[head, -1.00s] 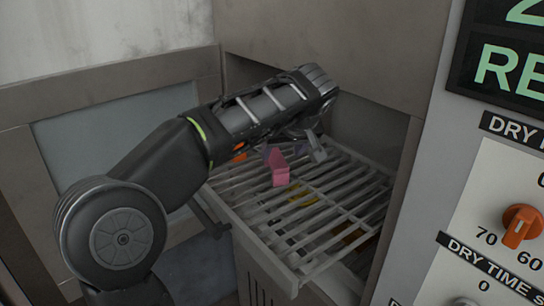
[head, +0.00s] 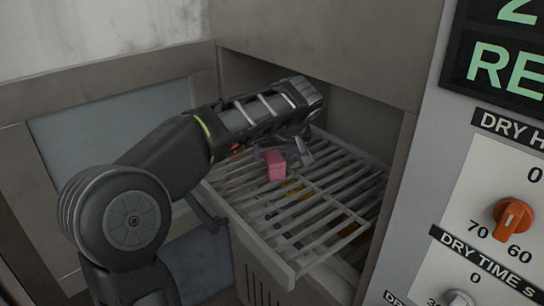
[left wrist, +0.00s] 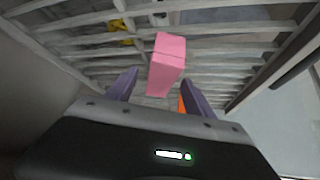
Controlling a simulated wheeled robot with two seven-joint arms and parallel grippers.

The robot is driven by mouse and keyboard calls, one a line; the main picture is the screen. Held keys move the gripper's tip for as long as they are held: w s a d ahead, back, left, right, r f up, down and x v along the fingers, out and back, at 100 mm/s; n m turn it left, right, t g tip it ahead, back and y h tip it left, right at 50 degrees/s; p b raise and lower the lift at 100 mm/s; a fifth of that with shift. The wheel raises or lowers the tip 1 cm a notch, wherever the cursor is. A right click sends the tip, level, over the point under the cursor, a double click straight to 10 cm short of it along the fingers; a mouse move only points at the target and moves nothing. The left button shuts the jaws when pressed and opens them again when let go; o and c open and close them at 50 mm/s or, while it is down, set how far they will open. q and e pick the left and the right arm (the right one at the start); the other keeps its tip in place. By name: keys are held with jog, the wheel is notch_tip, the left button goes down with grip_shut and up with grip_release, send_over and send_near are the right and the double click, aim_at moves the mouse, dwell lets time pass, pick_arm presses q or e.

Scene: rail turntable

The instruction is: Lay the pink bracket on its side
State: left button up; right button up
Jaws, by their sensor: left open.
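The pink bracket (head: 276,167) is a small block on the slatted metal rack (head: 291,262) in the head view. In the left wrist view the bracket (left wrist: 167,62) stands up from the slats, between and just ahead of my fingers. My left gripper (head: 287,157) is over the rack at the bracket, with its wrist hiding part of the area behind. Its two purple-grey fingers (left wrist: 158,92) are apart, one on each side of the bracket. I cannot tell whether either finger touches it. My right gripper is not in view.
Yellow pieces (head: 297,189) show under or between the slats. An orange piece (left wrist: 182,106) is near a finger in the left wrist view. The rack sits in a recess with walls close around it.

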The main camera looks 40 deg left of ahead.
aim_at(273, 154)
pick_arm(q)
jog(key=x, duration=0.3)
jog(key=shift+w+a+f+p, duration=0.1)
jog(key=shift+a+p, duration=0.1)
jog(key=shift+p, duration=0.15)
jog(key=shift+c, duration=0.4)
grip_shut()
dwell(0.5)
